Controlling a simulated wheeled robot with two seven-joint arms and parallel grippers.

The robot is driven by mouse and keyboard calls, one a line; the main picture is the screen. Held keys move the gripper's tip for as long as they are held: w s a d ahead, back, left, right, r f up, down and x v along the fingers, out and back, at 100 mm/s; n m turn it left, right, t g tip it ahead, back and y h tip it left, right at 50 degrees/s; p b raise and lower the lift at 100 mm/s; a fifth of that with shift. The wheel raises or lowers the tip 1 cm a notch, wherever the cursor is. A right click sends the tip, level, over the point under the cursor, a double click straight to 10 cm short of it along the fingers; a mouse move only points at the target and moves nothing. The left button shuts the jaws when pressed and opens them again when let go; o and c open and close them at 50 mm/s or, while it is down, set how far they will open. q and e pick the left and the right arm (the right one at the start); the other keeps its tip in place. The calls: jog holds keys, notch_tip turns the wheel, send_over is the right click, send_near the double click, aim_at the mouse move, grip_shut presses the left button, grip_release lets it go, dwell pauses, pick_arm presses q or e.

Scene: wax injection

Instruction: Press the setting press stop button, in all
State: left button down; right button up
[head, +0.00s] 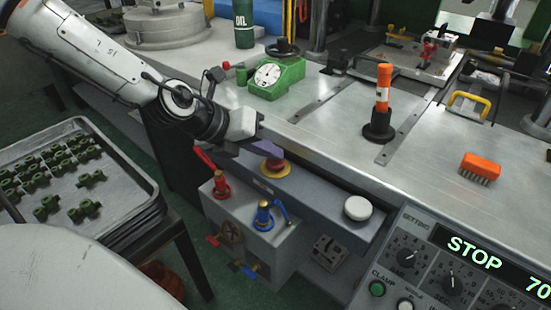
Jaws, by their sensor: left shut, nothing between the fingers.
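A red mushroom button with a yellow collar (276,168) sits on the grey front ledge of the metal bench. My left gripper (268,149) is shut and empty, with its tips right at the button's top edge, partly hiding it. I cannot tell whether they touch. The setting control panel (410,262) at the lower right has a lit display (480,255) reading STOP and 70. My right gripper is not in view.
A white round button (358,208) sits farther right on the ledge. A valve box (255,235) with red and blue fittings stands below. A tray (130,150) of green parts is at left. An orange-handled tool (383,92), an orange brush (480,168) and a green gauge (275,77) stand on the bench.

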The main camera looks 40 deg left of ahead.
aim_at(270, 163)
pick_arm(q)
jog(key=shift+r+p, duration=0.5)
jog(key=shift+r, duration=0.4)
notch_tip(270, 163, up, 5)
jog(key=p, duration=0.4)
dwell(0.5)
